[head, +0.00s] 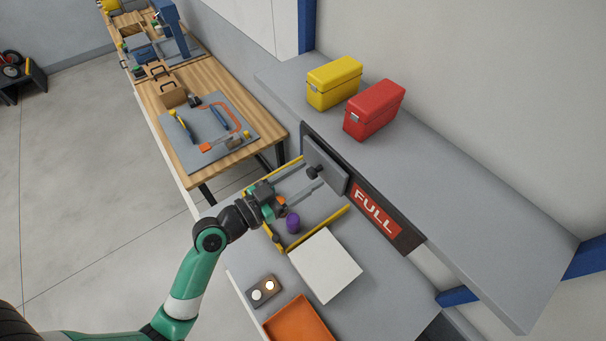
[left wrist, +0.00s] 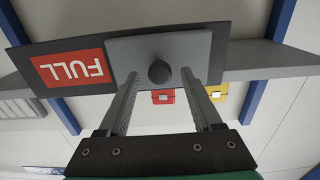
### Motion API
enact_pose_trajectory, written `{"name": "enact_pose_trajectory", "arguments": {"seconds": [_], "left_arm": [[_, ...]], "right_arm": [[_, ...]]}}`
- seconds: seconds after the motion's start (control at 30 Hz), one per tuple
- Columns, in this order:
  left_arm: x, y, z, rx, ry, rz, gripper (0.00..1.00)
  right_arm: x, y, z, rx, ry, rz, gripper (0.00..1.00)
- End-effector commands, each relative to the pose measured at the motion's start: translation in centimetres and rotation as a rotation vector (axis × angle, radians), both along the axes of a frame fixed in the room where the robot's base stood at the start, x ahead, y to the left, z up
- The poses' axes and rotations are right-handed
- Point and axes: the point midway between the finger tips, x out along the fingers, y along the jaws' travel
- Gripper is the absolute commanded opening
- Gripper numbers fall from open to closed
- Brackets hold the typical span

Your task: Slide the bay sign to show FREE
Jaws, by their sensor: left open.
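The bay sign is a dark board (head: 405,238) on the front of the grey shelf, showing a red FULL panel (head: 376,209). A grey sliding plate (head: 326,163) with a dark round knob (head: 315,172) covers the board's left part in the head view. The left wrist view shows the plate (left wrist: 203,48), the knob (left wrist: 159,73) and the FULL panel (left wrist: 68,68) upside down. My left gripper (head: 311,174) is open, its fingertips either side of the knob in that view. Contact cannot be told. No FREE lettering is visible. My right gripper is not in view.
Yellow (head: 334,83) and red (head: 374,109) boxes stand on the shelf (head: 480,205) above the sign. Below are a purple object (head: 293,223), yellow rails (head: 318,229), a white panel (head: 326,265), an orange tray (head: 298,322) and a two-button box (head: 264,290).

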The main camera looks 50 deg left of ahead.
Motion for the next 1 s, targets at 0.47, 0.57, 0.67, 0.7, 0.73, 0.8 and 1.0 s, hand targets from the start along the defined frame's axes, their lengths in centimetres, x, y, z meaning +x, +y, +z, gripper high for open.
{"name": "enact_pose_trajectory", "arguments": {"seconds": [0.47, 0.57, 0.67, 0.7, 0.73, 0.8, 1.0], "left_arm": [[-0.05, 0.02, -0.02, 0.000, 0.000, 0.000, 0.01], [-0.05, 0.02, -0.02, 0.000, 0.000, 0.000, 0.00], [-0.06, 0.02, -0.01, 0.000, 0.000, 0.000, 0.00], [-0.06, 0.02, -0.01, 0.000, 0.000, 0.000, 0.00], [-0.06, 0.02, -0.01, 0.000, 0.000, 0.000, 0.00], [-0.06, 0.02, -0.01, 0.000, 0.000, 0.000, 0.00], [-0.06, 0.02, 0.00, 0.000, 0.000, 0.000, 0.00]], "right_arm": [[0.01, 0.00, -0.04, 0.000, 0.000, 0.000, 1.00], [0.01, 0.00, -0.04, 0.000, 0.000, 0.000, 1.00], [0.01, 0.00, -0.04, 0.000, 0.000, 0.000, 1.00], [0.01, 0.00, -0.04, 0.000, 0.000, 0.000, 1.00], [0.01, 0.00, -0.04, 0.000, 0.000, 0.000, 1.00], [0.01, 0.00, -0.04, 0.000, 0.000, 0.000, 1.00], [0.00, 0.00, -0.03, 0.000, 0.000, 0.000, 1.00]]}}
